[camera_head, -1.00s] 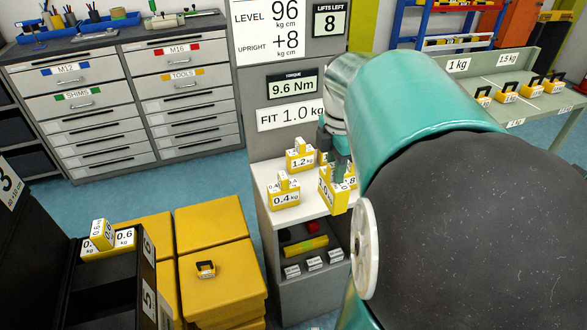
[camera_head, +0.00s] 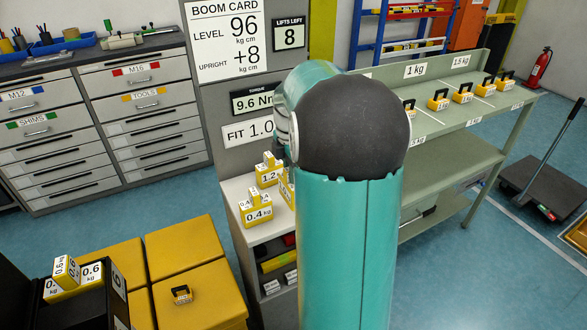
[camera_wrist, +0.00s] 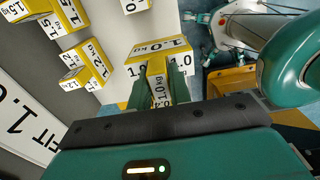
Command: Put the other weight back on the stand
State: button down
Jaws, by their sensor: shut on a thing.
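My gripper (camera_wrist: 160,80) is shut on the handle of a yellow and white 1.0 kg weight (camera_wrist: 178,47) in the wrist view. In the head view my arm hides the gripper and most of what is around it. A white-topped stand (camera_head: 236,188) carries a 1.2 weight (camera_head: 268,178) and a 0.4 kg weight (camera_head: 257,213). A green bench (camera_head: 440,128) at right, with 1 kg and 1.5 kg labels, holds a row of weights with black handles (camera_head: 462,94). I cannot tell whether the held weight touches the stand.
A grey panel with a boom card (camera_head: 228,38) rises behind the white-topped stand. Floor is open at right, near a flat trolley (camera_head: 540,185).

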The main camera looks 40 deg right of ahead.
aim_at(286, 190)
jog(key=shift+w+d+f, duration=0.2)
jog(key=shift+w+f, duration=0.3)
jog(key=shift+w, duration=0.05)
jog(key=shift+d+f, duration=0.15)
jog(key=shift+f, duration=0.1)
jog(key=shift+w+f, duration=0.15)
jog(key=shift+f, duration=0.7)
jog(key=shift+w+f, duration=0.1)
jog(key=shift+f, duration=0.75)
jog(key=shift+d+f, duration=0.1)
jog(key=c, duration=1.3)
grip_release()
jog(key=shift+f, duration=0.1)
